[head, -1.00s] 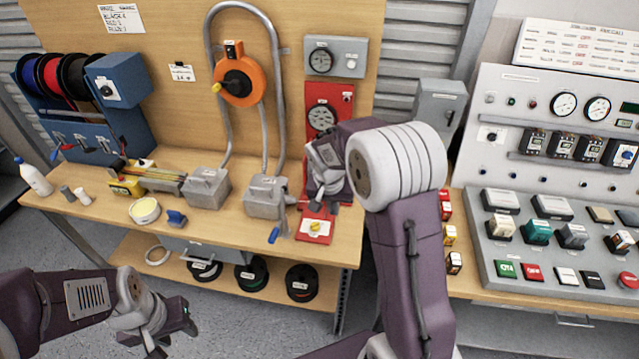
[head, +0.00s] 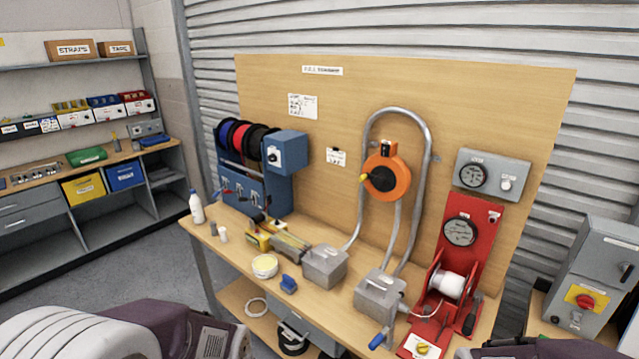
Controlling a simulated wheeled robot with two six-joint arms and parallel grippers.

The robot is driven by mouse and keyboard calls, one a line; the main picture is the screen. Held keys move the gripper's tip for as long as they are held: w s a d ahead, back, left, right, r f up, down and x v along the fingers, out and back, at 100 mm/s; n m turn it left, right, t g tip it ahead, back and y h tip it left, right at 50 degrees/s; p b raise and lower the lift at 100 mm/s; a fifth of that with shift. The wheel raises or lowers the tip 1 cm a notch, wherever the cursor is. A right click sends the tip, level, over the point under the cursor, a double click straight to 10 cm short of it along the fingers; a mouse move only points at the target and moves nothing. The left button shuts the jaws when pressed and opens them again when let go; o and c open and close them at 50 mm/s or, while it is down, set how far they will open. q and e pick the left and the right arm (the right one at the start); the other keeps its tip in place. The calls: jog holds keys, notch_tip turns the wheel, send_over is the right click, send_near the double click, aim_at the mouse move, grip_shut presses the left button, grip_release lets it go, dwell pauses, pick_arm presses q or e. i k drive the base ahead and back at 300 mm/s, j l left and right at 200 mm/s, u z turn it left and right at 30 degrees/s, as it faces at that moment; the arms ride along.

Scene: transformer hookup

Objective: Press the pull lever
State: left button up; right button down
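A red pulling unit stands at the right end of the workbench, with a red back panel (head: 464,213) carrying a round gauge (head: 460,231). A white spool (head: 452,284) sits below the gauge, with a dark lever-like handle (head: 472,314) at its right side. I cannot tell for sure whether this handle is the pull lever. A blue-handled crank (head: 379,339) sticks out from a grey box (head: 380,297) just to the left. Only purple and white parts of my arms show along the bottom edge. Neither gripper's fingers are in view.
An orange reel (head: 386,178) and bent grey conduit are on the wooden backboard. A blue rack (head: 258,180) with wire spools stands at the bench's left. A grey cabinet (head: 598,262) with a red switch is at far right. Open floor lies left of the bench.

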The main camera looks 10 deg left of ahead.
aim_at(466, 329)
jog(key=k+j+u, duration=0.45)
jog(key=k+j, duration=0.35)
jog(key=j, duration=0.1)
